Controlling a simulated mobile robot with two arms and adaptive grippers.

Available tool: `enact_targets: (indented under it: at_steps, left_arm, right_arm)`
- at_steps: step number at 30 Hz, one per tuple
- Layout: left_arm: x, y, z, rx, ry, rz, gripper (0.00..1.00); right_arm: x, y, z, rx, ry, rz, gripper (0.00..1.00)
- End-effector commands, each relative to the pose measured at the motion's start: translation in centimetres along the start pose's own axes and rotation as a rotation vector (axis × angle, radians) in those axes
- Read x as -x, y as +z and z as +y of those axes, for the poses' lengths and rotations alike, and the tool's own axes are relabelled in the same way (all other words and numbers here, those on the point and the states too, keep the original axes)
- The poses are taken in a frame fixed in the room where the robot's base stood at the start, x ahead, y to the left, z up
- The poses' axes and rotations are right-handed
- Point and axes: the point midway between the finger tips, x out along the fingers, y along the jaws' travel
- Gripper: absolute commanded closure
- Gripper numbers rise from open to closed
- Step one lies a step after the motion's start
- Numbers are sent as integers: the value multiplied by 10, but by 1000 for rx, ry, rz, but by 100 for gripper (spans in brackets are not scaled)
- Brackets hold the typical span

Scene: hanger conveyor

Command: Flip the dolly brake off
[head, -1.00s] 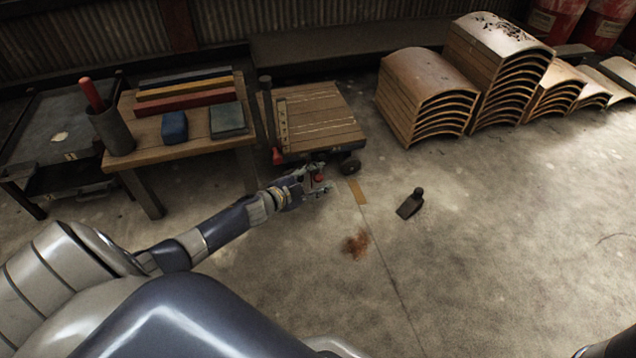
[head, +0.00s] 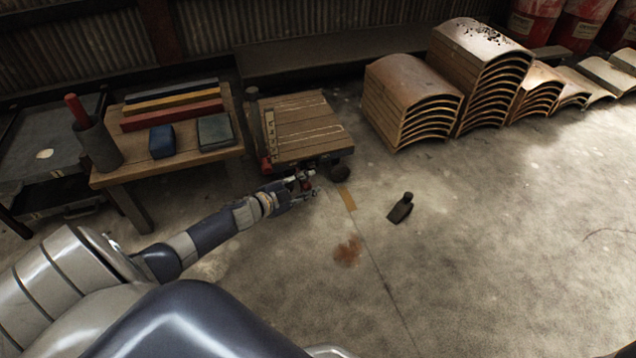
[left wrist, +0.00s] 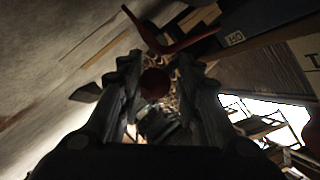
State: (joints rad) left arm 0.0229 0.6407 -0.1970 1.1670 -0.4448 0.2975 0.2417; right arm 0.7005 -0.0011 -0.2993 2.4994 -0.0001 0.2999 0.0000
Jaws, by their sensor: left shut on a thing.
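The low wooden dolly (head: 312,128) stands on the floor beyond my left gripper, with a dark wheel (head: 340,172) at its near right corner. My left gripper (head: 306,183) is low at the dolly's near edge. In the left wrist view, its fingers (left wrist: 157,88) are closed around a round dark red knob (left wrist: 155,83), which appears to belong to the dolly brake. A red bar with two arms (left wrist: 176,44) shows just beyond the fingertips. The fingers and shadow hide much of the brake, so its position cannot be told. My right gripper is not in view.
A wooden bench (head: 190,158) with bars and blocks stands left of the dolly. A dark wedge-shaped thing (head: 401,207) lies on the floor to the right. Stacked curved wooden pieces (head: 410,100) stand at the back right.

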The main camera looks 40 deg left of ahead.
Motion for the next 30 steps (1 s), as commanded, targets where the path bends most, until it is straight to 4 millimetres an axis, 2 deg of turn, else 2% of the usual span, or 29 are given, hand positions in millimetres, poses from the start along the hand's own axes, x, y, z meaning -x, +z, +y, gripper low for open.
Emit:
enact_targets:
  at_steps: [1, 9, 10, 11, 12, 26, 30]
  left_arm:
    - [4, 2, 9, 2, 15, 3, 100]
    - [4, 2, 10, 0, 17, 6, 100]
    - [4, 2, 10, 0, 17, 6, 64]
    - [4, 2, 10, 0, 17, 6, 57]
    - [4, 2, 10, 0, 16, 6, 54]
    - [4, 2, 4, -1, 8, 3, 54]
    - [11, 3, 4, -2, 8, 3, 54]
  right_arm:
    - [-1, -1, 0, 0, 0, 2, 59]
    - [0, -1, 0, 0, 0, 3, 59]
    - [0, -1, 0, 0, 0, 3, 59]
    - [0, -1, 0, -1, 0, 3, 59]
    - [0, -1, 0, -1, 0, 3, 59]
    - [0, 2, 0, -1, 0, -4, 59]
    - [0, 1, 0, -1, 0, -3, 59]
